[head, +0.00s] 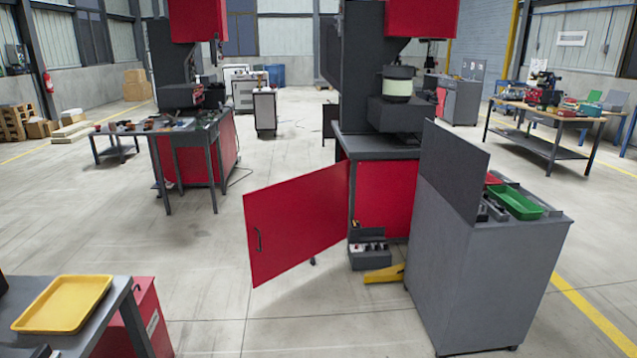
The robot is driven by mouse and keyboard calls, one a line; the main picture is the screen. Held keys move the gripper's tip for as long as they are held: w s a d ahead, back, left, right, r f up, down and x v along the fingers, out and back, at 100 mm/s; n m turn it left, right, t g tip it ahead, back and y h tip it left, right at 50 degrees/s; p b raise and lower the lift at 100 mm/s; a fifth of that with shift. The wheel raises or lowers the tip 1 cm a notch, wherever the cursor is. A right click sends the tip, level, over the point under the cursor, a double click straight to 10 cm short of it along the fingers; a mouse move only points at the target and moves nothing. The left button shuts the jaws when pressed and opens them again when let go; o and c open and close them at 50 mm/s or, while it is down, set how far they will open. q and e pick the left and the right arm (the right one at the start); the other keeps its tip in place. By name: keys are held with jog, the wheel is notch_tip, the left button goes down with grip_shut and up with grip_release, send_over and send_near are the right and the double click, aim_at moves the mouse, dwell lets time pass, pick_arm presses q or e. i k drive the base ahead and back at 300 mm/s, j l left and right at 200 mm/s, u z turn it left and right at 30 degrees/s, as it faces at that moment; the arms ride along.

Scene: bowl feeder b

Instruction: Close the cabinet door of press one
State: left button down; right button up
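A red cabinet door (296,222) stands wide open in the middle of the head view. It swings out to the left and toward me from the base of a press (385,145), which has a dark grey body and red panels. The door has a dark handle (259,240) near its free left edge. The door hides part of the cabinet front, and I cannot see inside the cabinet. A second red-and-grey press (197,150) stands farther back at the left. No number is readable on either press. Neither of my grippers shows in the view.
A grey cabinet (480,270) with a green tray (516,202) stands right of the door. A grey toolbox (370,252) and a yellow object (384,274) lie on the floor by the press. A table with a yellow tray (64,304) is front left. Floor left of the door is clear.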

aim_at(289, 222)
jog(key=i+l+u, duration=0.2)
jog(key=i, duration=1.45)
jog(key=i+j, duration=0.05)
jog(key=j, duration=0.05)
